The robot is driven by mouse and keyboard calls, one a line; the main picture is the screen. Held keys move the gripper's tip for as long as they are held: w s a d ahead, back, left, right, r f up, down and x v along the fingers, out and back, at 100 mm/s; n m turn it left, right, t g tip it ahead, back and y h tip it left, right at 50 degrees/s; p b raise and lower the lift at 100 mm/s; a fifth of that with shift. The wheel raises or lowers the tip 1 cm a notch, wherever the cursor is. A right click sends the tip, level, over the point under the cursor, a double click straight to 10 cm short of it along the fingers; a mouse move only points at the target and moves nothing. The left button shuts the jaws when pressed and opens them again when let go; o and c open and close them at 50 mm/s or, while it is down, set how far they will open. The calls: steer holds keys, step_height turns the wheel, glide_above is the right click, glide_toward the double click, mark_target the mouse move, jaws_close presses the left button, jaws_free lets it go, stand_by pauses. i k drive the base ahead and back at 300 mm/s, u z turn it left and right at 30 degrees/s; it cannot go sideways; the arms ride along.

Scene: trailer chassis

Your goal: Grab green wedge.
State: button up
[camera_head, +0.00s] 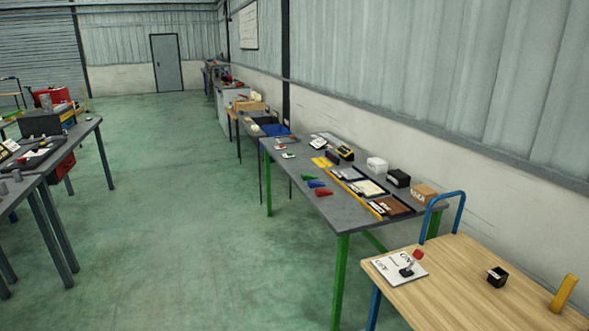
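The green wedge (309,177) lies on the grey table with green legs (338,208), near its left long edge. A blue wedge (316,184) and a red wedge (323,192) lie in a row just in front of it. The green wedge looks small and far off from this camera. My gripper is not in view.
Trays (393,206), boxes (397,178) and yellow pieces cover the right side of that table. A wooden-topped cart (440,284) with a blue handle stands at the front right. Another workbench (82,134) is at the left. The green floor (190,220) between is clear.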

mark_target(304, 177)
steer(key=u, duration=0.2)
steer(key=i, duration=1.6)
steer(key=u, duration=0.6)
steer(key=i, duration=0.75)
steer(key=u, duration=0.6)
steer(key=i, duration=0.9)
steer(key=u, duration=0.35)
